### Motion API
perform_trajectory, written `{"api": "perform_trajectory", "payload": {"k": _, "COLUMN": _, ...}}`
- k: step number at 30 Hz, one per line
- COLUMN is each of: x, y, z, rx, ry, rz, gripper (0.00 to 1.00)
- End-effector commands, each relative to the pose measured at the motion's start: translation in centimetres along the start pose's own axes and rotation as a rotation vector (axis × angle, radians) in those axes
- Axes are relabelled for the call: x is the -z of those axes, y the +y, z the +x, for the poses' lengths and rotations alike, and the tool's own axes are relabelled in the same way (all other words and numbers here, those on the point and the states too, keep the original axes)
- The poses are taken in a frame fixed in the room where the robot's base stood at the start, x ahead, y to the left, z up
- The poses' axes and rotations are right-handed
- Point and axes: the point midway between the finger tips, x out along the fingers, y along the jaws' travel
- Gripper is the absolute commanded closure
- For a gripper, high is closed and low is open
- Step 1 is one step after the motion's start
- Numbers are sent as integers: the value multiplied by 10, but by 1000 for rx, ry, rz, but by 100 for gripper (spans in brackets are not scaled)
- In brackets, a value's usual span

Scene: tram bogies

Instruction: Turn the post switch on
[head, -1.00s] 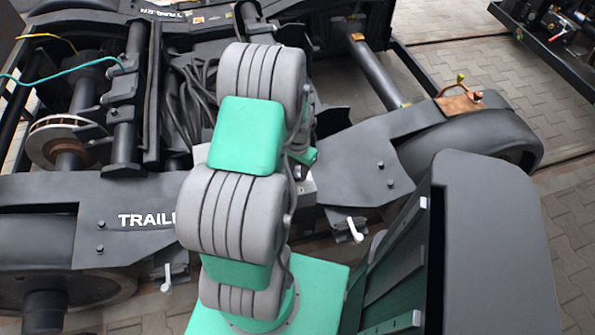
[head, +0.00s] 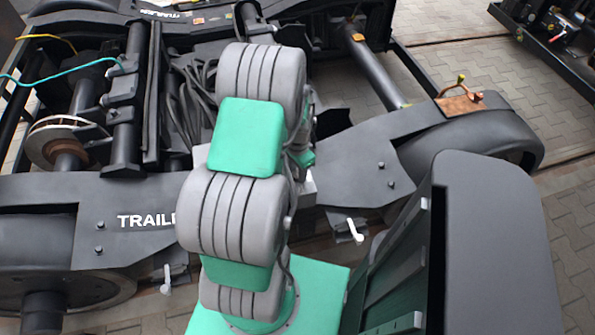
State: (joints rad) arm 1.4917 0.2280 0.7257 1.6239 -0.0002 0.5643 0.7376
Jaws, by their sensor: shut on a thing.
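No thing in the head view can be told for sure as the post switch. A small brass-coloured fitting (head: 461,103) with a thin raised bar and a yellow-green tip sits on top of the right wheel housing. White handles hang at the frame's side, one right of my arm (head: 355,230) and one at the lower left (head: 166,280); I cannot tell what they work. My grey and green arm rises through the middle and reaches away over the bogie. My gripper is hidden behind the arm, so its hold and what it touches do not show.
The dark bogie frame (head: 125,240), lettered "TRAIL...", spans the view. A rusty brake disc (head: 62,143) and a teal cable (head: 45,80) are at left. A large dark panel (head: 490,250) stands at lower right.

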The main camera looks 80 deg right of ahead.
Motion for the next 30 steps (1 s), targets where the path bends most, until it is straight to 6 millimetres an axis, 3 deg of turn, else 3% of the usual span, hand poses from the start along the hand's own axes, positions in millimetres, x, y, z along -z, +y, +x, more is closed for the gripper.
{"api": "perform_trajectory", "payload": {"k": 2, "x": 1, "y": -1, "z": -1, "rx": 1, "ry": 2, "rz": 2, "gripper": 100}}
{"api": "perform_trajectory", "payload": {"k": 3, "x": 1, "y": 0, "z": -1, "rx": 1, "ry": 2, "rz": 2, "gripper": 66}}
{"api": "perform_trajectory", "payload": {"k": 11, "x": 0, "y": 0, "z": 0, "rx": 1, "ry": 1, "rz": 0, "gripper": 45}}
{"api": "perform_trajectory", "payload": {"k": 20, "x": 1, "y": 0, "z": -5, "rx": 1, "ry": 1, "rz": 0, "gripper": 45}}
{"api": "perform_trajectory", "payload": {"k": 30, "x": 1, "y": -1, "z": -67, "rx": 3, "ry": 3, "rz": 0, "gripper": 45}}
